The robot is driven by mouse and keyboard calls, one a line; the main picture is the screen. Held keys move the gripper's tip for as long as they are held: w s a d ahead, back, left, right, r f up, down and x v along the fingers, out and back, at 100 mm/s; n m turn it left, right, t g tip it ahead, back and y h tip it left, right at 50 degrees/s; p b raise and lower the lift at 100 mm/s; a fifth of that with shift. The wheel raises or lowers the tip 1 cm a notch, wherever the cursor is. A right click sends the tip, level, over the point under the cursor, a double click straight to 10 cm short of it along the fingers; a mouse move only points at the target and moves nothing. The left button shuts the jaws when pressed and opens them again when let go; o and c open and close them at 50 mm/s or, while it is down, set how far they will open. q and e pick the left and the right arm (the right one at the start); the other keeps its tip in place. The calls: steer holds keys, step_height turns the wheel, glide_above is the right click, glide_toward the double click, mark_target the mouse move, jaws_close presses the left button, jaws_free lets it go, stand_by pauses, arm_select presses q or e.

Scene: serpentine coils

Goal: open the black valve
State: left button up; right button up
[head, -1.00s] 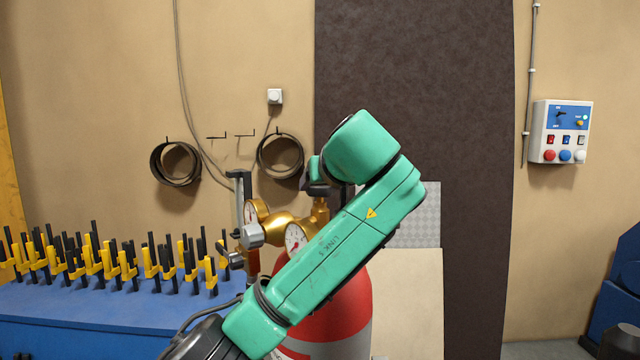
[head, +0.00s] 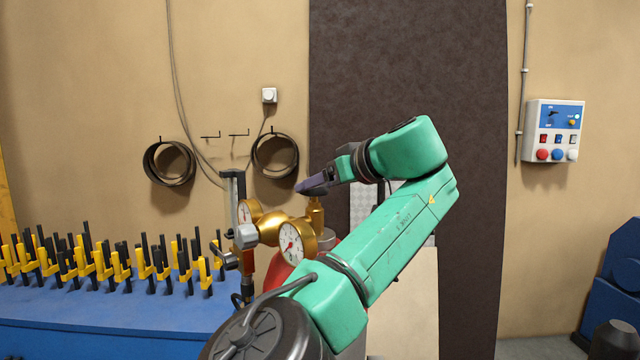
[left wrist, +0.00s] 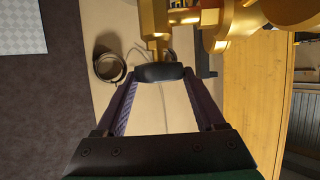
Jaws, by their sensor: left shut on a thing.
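The black valve (left wrist: 160,72) is a dark rounded knob at the end of a brass stem in the left wrist view. My left gripper (left wrist: 160,78) has one finger on each side of it and is shut on it. In the head view the left gripper (head: 314,184) reaches in from the right, level above the brass stem (head: 316,212). Its dark fingers mostly hide the knob there. The brass regulator (head: 272,229) with two round gauges stands just left of the stem, above a red cylinder (head: 276,272) partly hidden by my arm. My right gripper is out of view.
A blue bench (head: 110,312) with several yellow and black clamps (head: 100,262) stands at the left. Cable coils (head: 168,163) hang on the wall. A control box (head: 553,132) is mounted at the right.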

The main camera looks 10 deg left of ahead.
arm_select(q)
steer(key=shift+a, duration=0.1)
steer(key=o, duration=1.3)
steer(key=shift+o, duration=0.3)
steer(key=shift+w+a+f, duration=0.1)
steer(key=shift+w+a, duration=0.15)
steer(key=shift+s+d, duration=0.1)
steer(key=shift+d, duration=0.1)
